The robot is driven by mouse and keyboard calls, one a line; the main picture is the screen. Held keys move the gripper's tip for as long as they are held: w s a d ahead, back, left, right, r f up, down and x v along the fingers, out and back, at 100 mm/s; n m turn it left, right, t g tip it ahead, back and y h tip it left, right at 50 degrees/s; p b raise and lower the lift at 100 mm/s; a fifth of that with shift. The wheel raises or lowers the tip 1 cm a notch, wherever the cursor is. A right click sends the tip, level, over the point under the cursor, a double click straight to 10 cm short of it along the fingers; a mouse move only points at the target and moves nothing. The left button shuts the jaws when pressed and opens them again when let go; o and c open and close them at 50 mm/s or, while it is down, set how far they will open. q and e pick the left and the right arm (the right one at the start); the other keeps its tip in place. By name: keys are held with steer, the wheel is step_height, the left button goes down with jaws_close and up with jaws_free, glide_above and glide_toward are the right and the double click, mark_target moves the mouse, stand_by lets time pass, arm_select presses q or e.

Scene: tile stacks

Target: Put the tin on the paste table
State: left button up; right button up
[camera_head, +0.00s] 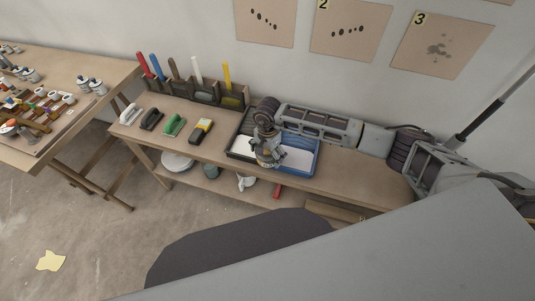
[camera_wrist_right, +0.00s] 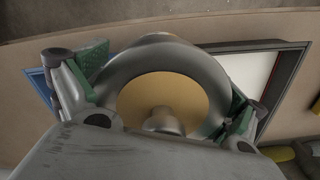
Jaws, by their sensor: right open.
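My right gripper (camera_head: 267,148) reaches in from the right, above the trays on the long wooden bench (camera_head: 350,185). In the right wrist view its green-padded fingers (camera_wrist_right: 166,92) stand open on either side of a round grey metal tin (camera_wrist_right: 205,70). The tin has a tan disc inside its ring and a grey knob near the middle. In the head view the gripper mostly hides the tin, and I cannot tell what it rests on. Another wooden table (camera_head: 75,140) stands at the left; no label shows which is the paste table. My left gripper is out of view.
A black tray (camera_head: 236,151) and a blue tray (camera_head: 313,160) lie under my right gripper. Several brushes or blocks, including a green one (camera_head: 173,126), line the bench's left part. Upright coloured tools stand in a rack (camera_head: 203,97).

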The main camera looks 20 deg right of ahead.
steer(key=shift+f, duration=0.15)
stand_by(0.3)
steer(key=c, duration=1.7)
